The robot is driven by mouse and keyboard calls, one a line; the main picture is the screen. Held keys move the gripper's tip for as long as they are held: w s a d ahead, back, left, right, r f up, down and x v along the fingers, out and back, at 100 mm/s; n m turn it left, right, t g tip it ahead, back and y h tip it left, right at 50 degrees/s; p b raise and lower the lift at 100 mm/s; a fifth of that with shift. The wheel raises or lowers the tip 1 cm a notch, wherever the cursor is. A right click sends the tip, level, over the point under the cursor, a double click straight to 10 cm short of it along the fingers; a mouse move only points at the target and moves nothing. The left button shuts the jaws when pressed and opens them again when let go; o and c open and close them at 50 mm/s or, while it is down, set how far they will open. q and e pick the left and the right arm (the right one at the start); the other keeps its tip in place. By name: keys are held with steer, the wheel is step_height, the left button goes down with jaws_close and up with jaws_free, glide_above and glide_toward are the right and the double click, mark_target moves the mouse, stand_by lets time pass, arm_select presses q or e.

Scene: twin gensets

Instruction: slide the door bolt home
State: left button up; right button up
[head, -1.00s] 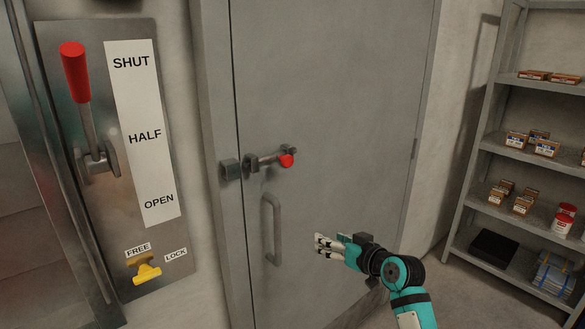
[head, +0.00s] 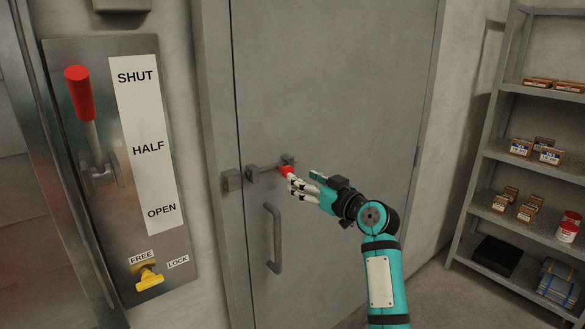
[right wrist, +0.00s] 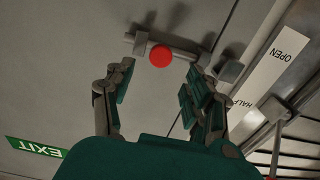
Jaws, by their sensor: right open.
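The door bolt (head: 266,170) is a grey bar on the grey door, with a red knob (head: 287,170) at its right part. The keeper (head: 231,180) is a grey block on the frame, left of the bolt. In the right wrist view the bolt bar (right wrist: 183,51) ends short of the keeper (right wrist: 228,69), with a gap between. My right gripper (head: 293,184) is at the knob, just below it in the head view. In the right wrist view its open fingers (right wrist: 162,70) stand on either side of the red knob (right wrist: 161,56); I cannot tell whether they touch it. My left gripper is out of view.
A door handle (head: 273,238) sits below the bolt. At the left is a metal panel (head: 84,215) with a red-handled lever (head: 79,93) and a yellow latch (head: 147,279). A shelf rack (head: 480,150) with boxes stands at the right. A green EXIT sign (right wrist: 35,146) shows in the wrist view.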

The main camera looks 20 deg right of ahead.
steer(key=shift+p+x, duration=0.5)
steer(key=shift+x, duration=2.25)
steer(key=shift+c, duration=0.3)
jaws_close()
